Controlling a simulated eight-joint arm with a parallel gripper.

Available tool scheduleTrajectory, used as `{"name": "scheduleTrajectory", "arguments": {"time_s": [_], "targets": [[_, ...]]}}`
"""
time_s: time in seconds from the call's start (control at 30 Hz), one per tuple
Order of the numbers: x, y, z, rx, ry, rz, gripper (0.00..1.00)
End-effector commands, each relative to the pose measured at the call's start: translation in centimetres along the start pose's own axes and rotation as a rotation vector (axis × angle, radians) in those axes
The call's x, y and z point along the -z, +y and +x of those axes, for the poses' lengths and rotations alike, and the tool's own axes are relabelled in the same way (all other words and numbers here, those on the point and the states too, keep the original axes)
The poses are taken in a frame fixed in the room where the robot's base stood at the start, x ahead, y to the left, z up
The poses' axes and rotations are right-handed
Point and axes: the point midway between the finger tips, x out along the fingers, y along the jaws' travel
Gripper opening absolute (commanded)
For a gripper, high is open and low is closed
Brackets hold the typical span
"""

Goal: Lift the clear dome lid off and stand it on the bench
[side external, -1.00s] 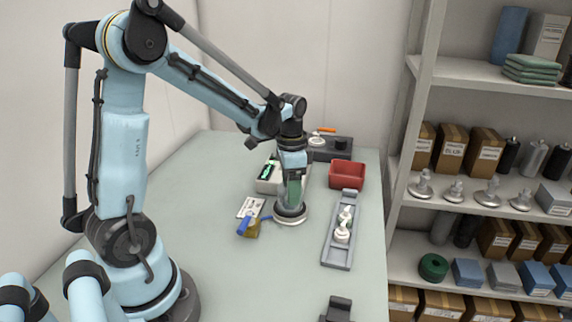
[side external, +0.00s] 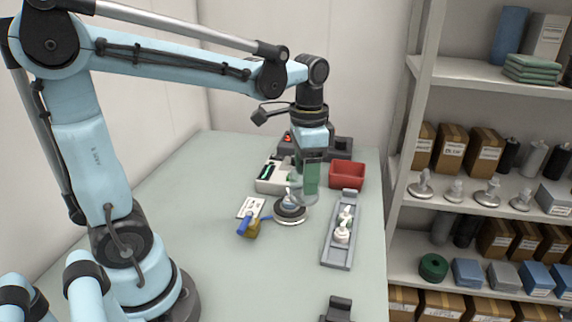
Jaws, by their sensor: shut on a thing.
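My gripper (side external: 303,178) is shut on the clear dome lid (side external: 306,197), which is faint and see-through against the bench. I hold the lid a little up and to the right of the round base (side external: 291,217). A small pale piece (side external: 289,199) stands uncovered on this base. The lid looks apart from the base, but its lower edge is hard to make out. The grey-green bench (side external: 210,270) lies below. One finger hides part of the lid.
A grey rail (side external: 336,257) with white pieces stands right of the base. A red bin (side external: 347,175) and a light box with a display (side external: 267,178) stand behind. A blue-handled tool (side external: 246,226) and a card (side external: 250,208) lie left. The front bench is mostly clear.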

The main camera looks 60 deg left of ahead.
Motion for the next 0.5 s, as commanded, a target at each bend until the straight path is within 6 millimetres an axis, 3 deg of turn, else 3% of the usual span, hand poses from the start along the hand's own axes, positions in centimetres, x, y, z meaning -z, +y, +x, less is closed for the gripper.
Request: {"name": "scheduleTrajectory", "arguments": {"time_s": [0.23, 0.5], "targets": [[0.2, 2.4, -1.2, 0.000, 0.000, 0.001, 0.29], [-1.4, 1.8, 2.5, 0.000, 0.001, -0.003, 0.29]]}}
